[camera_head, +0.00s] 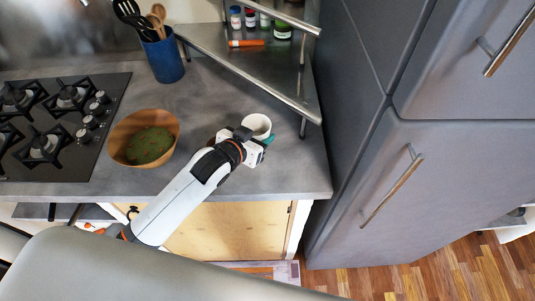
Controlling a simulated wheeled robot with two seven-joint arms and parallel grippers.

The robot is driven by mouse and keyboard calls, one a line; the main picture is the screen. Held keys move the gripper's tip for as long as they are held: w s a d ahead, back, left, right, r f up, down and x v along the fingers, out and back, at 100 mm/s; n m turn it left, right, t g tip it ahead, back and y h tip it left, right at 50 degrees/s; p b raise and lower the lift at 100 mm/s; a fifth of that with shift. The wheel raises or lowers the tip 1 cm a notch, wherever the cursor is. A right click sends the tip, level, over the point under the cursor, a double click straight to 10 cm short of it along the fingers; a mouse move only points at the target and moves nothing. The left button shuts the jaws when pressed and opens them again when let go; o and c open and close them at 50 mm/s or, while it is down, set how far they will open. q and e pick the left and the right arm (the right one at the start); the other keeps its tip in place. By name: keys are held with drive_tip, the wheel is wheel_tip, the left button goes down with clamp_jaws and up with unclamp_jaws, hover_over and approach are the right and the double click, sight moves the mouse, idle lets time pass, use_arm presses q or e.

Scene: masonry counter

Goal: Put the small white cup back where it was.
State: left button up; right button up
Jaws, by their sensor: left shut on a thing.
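The small white cup (257,124) is at the right part of the grey counter, upright or nearly so, just beyond the end of my left arm. My left gripper (256,137) comes in from the lower left and is shut on the cup's near side. The gripper hides the lower near part of the cup, so I cannot tell whether the cup touches the counter. My right gripper is not in view.
A metal corner shelf (250,72) with jars stands just behind the cup; its leg (303,128) is to the right. A wooden bowl with green contents (144,138), a blue utensil holder (164,58) and a gas hob (60,125) are left. Grey counter (300,172) is free at front right.

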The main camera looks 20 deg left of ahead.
use_arm(q)
drive_tip(key=f, duration=0.5)
drive_tip(key=shift+s+a+p, duration=0.35)
drive_tip(key=shift+a, duration=0.05)
drive_tip(key=f, duration=0.3)
drive_tip(key=shift+w+d+f, duration=0.15)
drive_tip(key=shift+d+f, duration=0.05)
drive_tip(key=shift+f, duration=0.55)
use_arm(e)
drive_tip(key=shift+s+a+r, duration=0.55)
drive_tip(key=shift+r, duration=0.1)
use_arm(q)
drive_tip(key=shift+f, duration=0.2)
drive_tip(key=o, duration=1)
drive_tip(key=shift+r, duration=0.1)
